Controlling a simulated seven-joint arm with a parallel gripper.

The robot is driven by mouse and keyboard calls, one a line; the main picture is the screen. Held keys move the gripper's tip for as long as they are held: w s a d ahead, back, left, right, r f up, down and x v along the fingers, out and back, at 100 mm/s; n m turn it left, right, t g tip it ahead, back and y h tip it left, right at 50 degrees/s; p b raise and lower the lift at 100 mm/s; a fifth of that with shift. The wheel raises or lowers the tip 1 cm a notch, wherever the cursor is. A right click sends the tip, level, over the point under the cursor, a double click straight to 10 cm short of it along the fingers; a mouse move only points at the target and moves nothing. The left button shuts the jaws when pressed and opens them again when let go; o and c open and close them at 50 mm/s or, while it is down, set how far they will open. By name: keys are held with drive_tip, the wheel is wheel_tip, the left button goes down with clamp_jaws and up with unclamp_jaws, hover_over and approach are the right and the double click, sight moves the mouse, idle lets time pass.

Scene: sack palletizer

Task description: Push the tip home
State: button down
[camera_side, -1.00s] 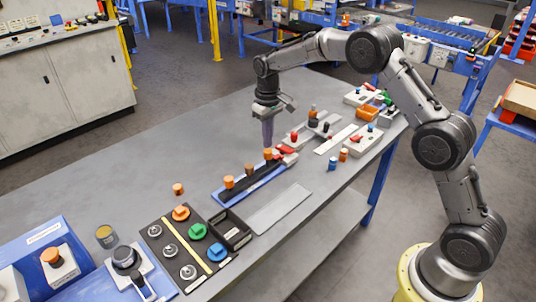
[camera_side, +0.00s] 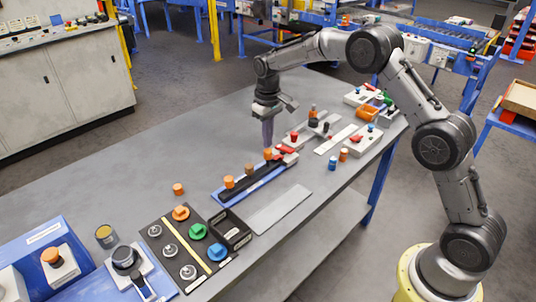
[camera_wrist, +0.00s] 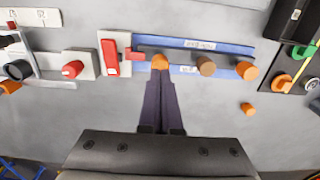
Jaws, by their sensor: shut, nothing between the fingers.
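A blue fixture (camera_side: 279,172) with a dark rail holds a row of round tips on the table. The nearest is an orange tip (camera_side: 229,182), the middle one is a brown tip (camera_side: 249,170), and a far orange tip (camera_side: 267,154) sits next to the red clamp (camera_side: 281,151). In the wrist view the row shows as orange (camera_wrist: 246,70), brown (camera_wrist: 205,66) and orange (camera_wrist: 160,60), with the red lever (camera_wrist: 110,58) to the left. My gripper (camera_side: 268,145) is shut and empty, pointing down at the far orange tip. The fingertips appear at its edge; contact is unclear.
A loose orange cap (camera_side: 178,189) lies left of the fixture. A black tray (camera_side: 231,230) and a board with green and blue knobs (camera_side: 187,249) stand nearer. A grey plate (camera_side: 280,209) lies to the right.

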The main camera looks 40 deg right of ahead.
sight(268, 151)
drive_tip(key=shift+f, duration=0.1)
drive_tip(key=shift+f, duration=1.5)
drive_tip(key=shift+r, duration=3.65)
